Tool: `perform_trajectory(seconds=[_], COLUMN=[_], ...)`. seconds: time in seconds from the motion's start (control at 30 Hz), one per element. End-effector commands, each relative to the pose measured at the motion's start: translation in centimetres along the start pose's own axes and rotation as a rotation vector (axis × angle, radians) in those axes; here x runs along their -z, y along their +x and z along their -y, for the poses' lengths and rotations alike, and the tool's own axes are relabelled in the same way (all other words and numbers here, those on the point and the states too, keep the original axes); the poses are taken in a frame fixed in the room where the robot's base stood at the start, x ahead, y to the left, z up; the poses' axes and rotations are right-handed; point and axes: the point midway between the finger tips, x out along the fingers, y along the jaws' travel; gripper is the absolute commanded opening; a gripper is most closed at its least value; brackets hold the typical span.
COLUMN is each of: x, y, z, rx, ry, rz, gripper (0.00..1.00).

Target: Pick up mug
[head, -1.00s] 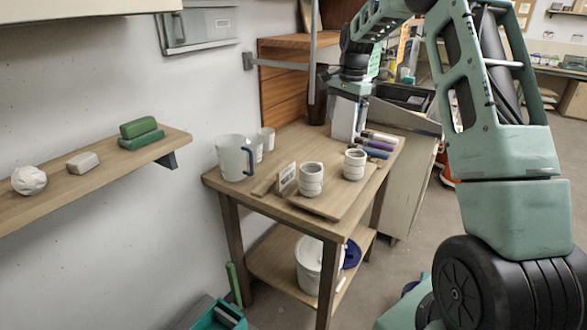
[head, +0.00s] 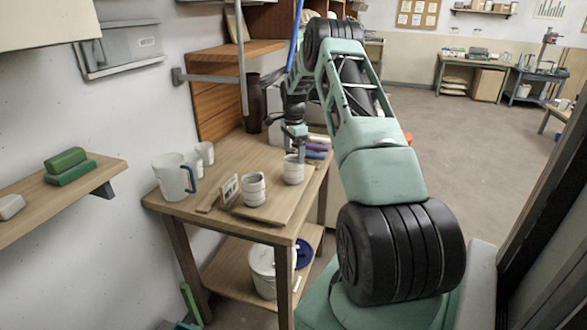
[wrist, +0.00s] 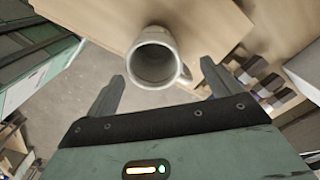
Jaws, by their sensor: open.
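A pale ribbed mug (head: 293,171) stands upright at the right end of the wooden board on the table. A similar mug (head: 253,189) stands to its left. My gripper (head: 295,148) is just above and behind the right-hand mug, pointing down. In the wrist view a pale mug (wrist: 154,60) shows its round open mouth, with a handle at its right. My open, empty gripper (wrist: 160,86) has one finger toward each side of that mug, which lies just beyond the tips in the picture. I cannot tell the exact height gap.
A white jug (head: 171,177) with a blue handle and small cups (head: 205,154) stand at the table's left. A small card (head: 229,188) stands beside the left mug. Coloured rolls (head: 317,148) lie behind the right mug. A white bucket (head: 263,270) is on the lower shelf.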

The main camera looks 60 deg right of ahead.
Motion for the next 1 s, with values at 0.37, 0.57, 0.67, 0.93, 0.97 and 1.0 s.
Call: perform_trajectory(seconds=[0.37,0.57,0.67,0.93,0.97,1.0], x=[0.0,0.0,0.0,0.0,0.0,0.0], y=[3.2,5.7,6.2,6.2,6.2,6.2], z=[-0.8,-0.8,-0.8,-0.7,-0.7,-0.7], rx=[-0.005,-0.001,0.000,0.001,0.001,0.001], ry=[0.000,0.000,0.001,0.000,0.000,0.000], rz=[0.003,0.001,0.001,0.000,0.000,0.000], gripper=[0.89,0.89,0.89,0.64,0.56,0.45])
